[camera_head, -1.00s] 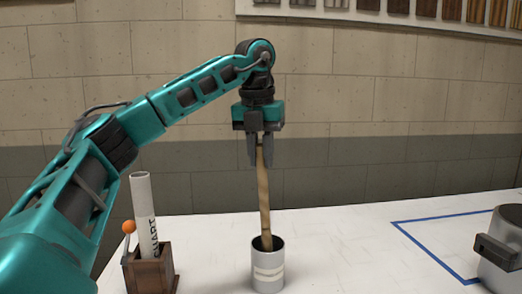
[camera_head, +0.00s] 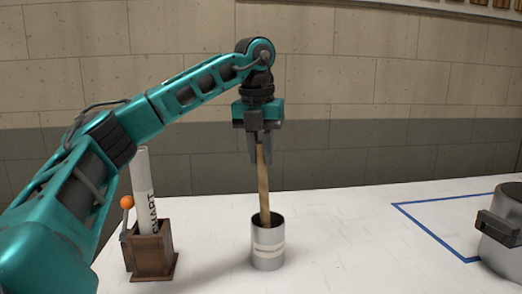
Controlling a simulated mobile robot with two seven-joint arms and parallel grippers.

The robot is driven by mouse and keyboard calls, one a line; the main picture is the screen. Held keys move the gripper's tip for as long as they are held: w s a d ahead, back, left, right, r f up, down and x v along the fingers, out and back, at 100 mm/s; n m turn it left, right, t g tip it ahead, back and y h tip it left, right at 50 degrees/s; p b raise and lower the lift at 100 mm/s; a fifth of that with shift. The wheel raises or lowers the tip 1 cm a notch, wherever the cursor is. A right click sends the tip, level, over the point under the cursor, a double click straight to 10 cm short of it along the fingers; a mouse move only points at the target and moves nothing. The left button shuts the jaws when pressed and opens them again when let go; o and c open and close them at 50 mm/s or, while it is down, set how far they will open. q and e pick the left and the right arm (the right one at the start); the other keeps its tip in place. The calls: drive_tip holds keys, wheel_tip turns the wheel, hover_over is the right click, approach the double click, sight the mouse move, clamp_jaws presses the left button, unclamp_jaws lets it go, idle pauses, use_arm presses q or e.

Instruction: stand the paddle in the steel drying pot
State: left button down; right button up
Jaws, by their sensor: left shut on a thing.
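The paddle (camera_head: 263,190) is a thin wooden stick, close to upright with a slight tilt. Its lower end is inside the mouth of the steel drying pot (camera_head: 268,250), a grey metal cylinder with a pale label on the white table. The pot's wall hides the paddle's bottom end, so I cannot tell if it touches the floor of the pot. My left gripper (camera_head: 261,158) is above the pot, pointing down, shut on the paddle's top end. My right gripper is not in view.
A brown wooden box (camera_head: 150,255) at the left holds a white rolled chart (camera_head: 143,190) and has an orange ball (camera_head: 127,202) on a stalk beside it. A blue tape outline (camera_head: 425,230) and a grey metal vessel (camera_head: 505,240) are at the right. Table between is clear.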

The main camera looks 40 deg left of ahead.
use_arm(q)
drive_tip(key=c, duration=0.9)
unclamp_jaws()
drive_tip(key=r+p, duration=0.2)
drive_tip(key=r, duration=0.2)
drive_tip(key=s+r+p, duration=0.1)
drive_tip(key=r+p, duration=0.1)
drive_tip(key=r, duration=0.2)
drive_tip(key=s+r+p, duration=0.1)
drive_tip(key=r, duration=0.3)
drive_tip(key=shift+d+r+p, duration=0.3)
drive_tip(key=shift+r+p, duration=0.1)
drive_tip(key=shift+w, duration=0.1)
drive_tip(key=shift+f, duration=0.1)
